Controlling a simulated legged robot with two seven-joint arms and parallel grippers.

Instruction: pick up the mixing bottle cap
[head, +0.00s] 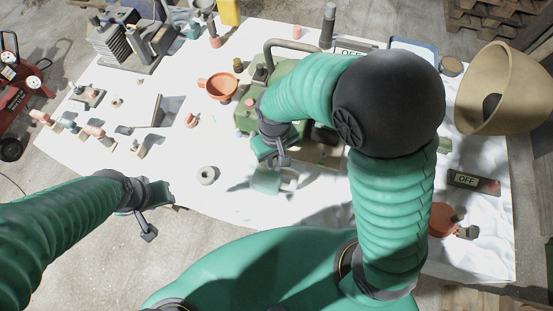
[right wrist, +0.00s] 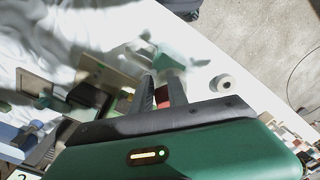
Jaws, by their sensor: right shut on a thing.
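My right gripper (head: 277,160) reaches down over the table beside the green machine. In the right wrist view its two dark fingers (right wrist: 162,88) are close together on a small reddish thing (right wrist: 162,97), mostly hidden between them. I cannot tell for sure whether this is the mixing bottle cap. A pale green translucent bottle (head: 270,182) is just below the gripper in the head view. It shows blurred past the fingertips in the right wrist view (right wrist: 172,55). My left gripper (head: 150,205) hangs by the table's front left edge, and its jaw opening is not clear.
The green machine (head: 247,118) stands close to the right gripper. An orange funnel (head: 221,86) and a grey ring (head: 206,175) lie to the left. Several small parts cover the table's left side. A large tan bowl (head: 490,100) is at the right. The white front left tabletop (head: 225,205) is clear.

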